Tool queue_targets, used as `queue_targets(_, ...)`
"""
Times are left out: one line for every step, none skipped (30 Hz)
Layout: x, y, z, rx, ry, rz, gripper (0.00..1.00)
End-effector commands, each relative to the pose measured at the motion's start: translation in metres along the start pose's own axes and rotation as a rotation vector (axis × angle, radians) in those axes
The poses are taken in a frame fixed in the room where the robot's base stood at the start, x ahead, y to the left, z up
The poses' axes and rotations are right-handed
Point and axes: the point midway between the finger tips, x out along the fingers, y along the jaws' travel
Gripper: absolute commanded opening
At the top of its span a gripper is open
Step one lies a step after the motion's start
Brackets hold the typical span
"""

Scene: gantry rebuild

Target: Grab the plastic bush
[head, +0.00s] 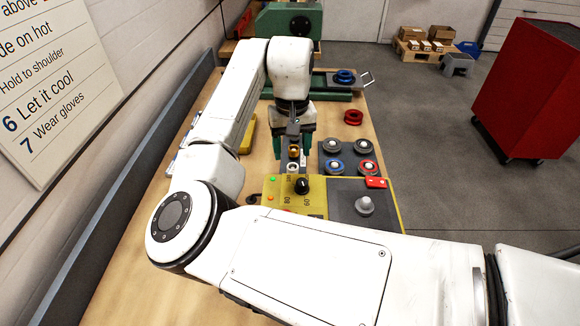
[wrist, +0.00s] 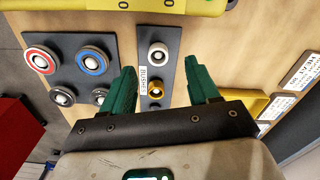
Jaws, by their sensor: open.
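A pale, white ring-shaped bush (wrist: 158,55), which looks like the plastic one, sits on a dark strip labelled "BUSHES" (wrist: 167,36). A brass-coloured bush (wrist: 156,89) sits on the same strip, nearer my gripper's palm. The head view also shows the white bush (head: 293,167) and the brass bush (head: 294,150). My gripper (wrist: 160,69) has its green fingers open and empty, one on each side of the strip. I cannot tell how high the fingertips are above it. In the head view my gripper (head: 292,152) is partly hidden by my wrist.
A dark plate (wrist: 75,69) with several wheels lies beside the strip. A yellow box with a black knob (head: 302,186) stands just in front of the bushes. A yellow bracket (wrist: 243,103) lies on the other side. A green machine (head: 288,20) stands at the far end.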

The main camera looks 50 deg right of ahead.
Motion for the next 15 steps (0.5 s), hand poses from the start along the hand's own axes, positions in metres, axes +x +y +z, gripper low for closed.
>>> queue_targets(0.004,0.0,0.0,-0.001,0.0,0.0,0.6)
queue_targets(0.006,0.0,0.0,0.0,0.0,0.0,0.6)
queue_targets(0.008,0.0,0.0,0.0,0.0,0.0,0.6)
queue_targets(0.009,0.0,0.0,0.0,-0.001,0.0,0.6)
queue_targets(0.011,0.0,-0.001,0.0,-0.001,0.0,0.6)
queue_targets(0.015,0.001,-0.001,0.0,-0.001,0.0,0.6)
queue_targets(0.018,0.001,-0.002,-0.001,-0.002,0.0,0.6)
queue_targets(0.022,0.001,-0.003,0.0,-0.002,-0.001,0.6)
queue_targets(0.027,0.002,-0.004,0.0,-0.002,-0.001,0.6)
queue_targets(0.032,0.002,-0.005,0.0,-0.002,-0.001,0.6)
queue_targets(0.036,0.002,-0.006,0.0,-0.003,-0.001,0.6)
queue_targets(0.042,0.003,-0.007,0.0,-0.002,-0.001,0.6)
queue_targets(0.047,0.003,-0.006,0.0,-0.002,0.0,0.6)
queue_targets(0.05,0.003,-0.007,0.0,-0.002,0.0,0.6)
queue_targets(0.054,0.003,-0.007,0.0,-0.001,0.0,0.6)
